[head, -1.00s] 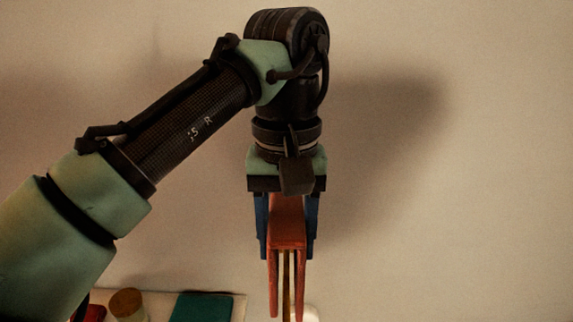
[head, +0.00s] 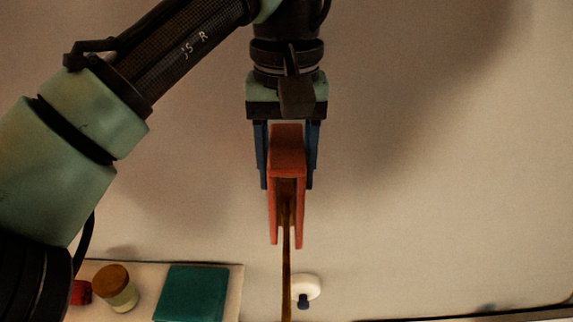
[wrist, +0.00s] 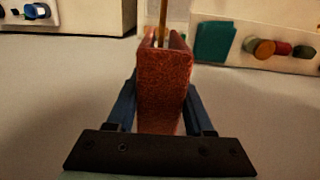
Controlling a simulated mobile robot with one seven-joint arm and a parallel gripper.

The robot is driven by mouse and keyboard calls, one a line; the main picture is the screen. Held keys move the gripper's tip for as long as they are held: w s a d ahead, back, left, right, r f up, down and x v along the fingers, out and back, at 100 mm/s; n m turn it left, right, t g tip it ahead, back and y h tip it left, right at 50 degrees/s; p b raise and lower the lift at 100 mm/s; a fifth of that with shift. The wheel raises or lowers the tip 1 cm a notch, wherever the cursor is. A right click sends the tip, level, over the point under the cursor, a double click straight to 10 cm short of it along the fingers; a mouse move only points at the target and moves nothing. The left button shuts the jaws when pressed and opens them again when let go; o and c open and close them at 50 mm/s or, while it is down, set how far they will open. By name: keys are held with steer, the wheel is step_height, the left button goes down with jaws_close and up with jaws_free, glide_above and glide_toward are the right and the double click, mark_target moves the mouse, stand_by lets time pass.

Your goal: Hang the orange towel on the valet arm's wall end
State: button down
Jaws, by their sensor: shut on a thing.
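My gripper (head: 288,182) is shut on the orange towel (head: 287,150), with a blue finger on each side of it. The towel is folded, and its two flaps hang down with a gap between them. The thin brown valet arm (head: 286,275) runs up from the bottom of the head view into the gap between the flaps. In the wrist view, the towel (wrist: 163,85) stands between the fingers (wrist: 160,108), and the arm (wrist: 163,20) shows beyond it. Whether the fold touches the arm is hidden.
A pale ledge (head: 140,290) at lower left bears a teal box (head: 192,293), a jar with a brown lid (head: 114,288) and a red item (head: 80,292). A white round fixture (head: 307,287) is just right of the valet arm.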

mark_target(287, 236)
steer(key=shift+f+b, duration=3.3)
steer(key=shift+f, duration=4.35)
steer(key=shift+c, duration=1)
jaws_free()
steer(key=shift+r, duration=0.1)
